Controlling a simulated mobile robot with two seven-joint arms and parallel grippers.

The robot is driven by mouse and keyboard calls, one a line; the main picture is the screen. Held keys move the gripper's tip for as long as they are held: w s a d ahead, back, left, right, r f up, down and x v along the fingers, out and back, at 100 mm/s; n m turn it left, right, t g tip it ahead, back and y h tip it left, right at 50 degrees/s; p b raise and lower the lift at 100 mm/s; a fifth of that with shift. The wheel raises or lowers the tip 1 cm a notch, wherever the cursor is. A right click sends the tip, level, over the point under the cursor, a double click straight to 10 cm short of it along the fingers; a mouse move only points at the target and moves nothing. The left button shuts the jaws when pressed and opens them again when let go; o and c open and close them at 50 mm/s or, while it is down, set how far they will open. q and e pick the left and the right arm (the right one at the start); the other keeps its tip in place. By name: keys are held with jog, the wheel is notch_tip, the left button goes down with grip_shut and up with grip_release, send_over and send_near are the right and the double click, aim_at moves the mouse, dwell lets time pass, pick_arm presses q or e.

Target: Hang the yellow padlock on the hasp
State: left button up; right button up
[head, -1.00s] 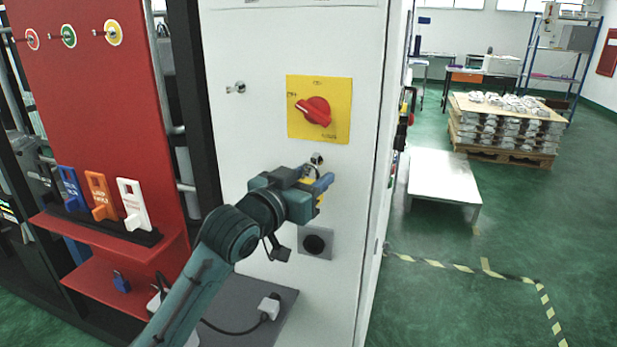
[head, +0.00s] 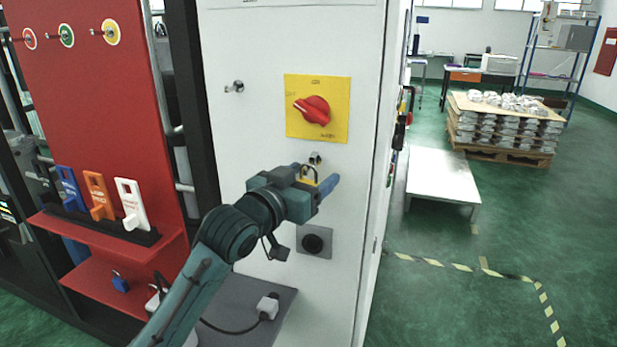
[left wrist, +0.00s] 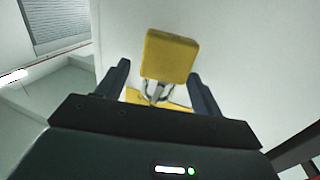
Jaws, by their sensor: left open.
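The yellow padlock (head: 312,182) is on the front of the white cabinet, just below the small metal hasp (head: 315,158). In the left wrist view the padlock body (left wrist: 169,56) is between my fingers, its shackle meeting a metal part I take to be the hasp (left wrist: 156,91). It appears to hang there; whether the shackle passes fully through is hard to tell. My left gripper (head: 318,186) is open around the padlock, with a clear gap at the left finger in the wrist view (left wrist: 160,85). My right gripper is not in view.
A red rotary switch on a yellow plate (head: 318,108) is above the hasp; a grey socket (head: 314,241) is below. Another metal fitting (head: 235,87) is at upper left. A red board (head: 90,120) with a shelf of tags stands left. Floor right of the cabinet is partly clear.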

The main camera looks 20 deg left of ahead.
pick_arm(q)
jog(key=b+v, duration=0.1)
jog(key=v, duration=1.2)
jog(key=s+a+f+n+g+y, duration=0.1)
jog(key=s+f+g+y, duration=0.15)
jog(key=f, duration=0.65)
jog(key=s+f+g+y, duration=0.1)
jog(key=s+f+g, duration=0.25)
jog(key=f, duration=0.65)
jog(key=s+f+g+y, duration=0.2)
jog(key=s+f+g, duration=0.6)
jog(key=s+f, duration=0.65)
jog(key=w+d+f+t+h, duration=0.3)
jog(key=w+d+f+t, duration=0.1)
jog(key=f, duration=0.4)
jog(key=d+t, duration=0.1)
jog(key=t, duration=0.1)
jog(key=shift+w+d+f+t, duration=0.15)
jog(key=shift+w+d+t, duration=0.05)
jog(key=shift+w+t, duration=0.2)
jog(key=shift+c, duration=0.4)
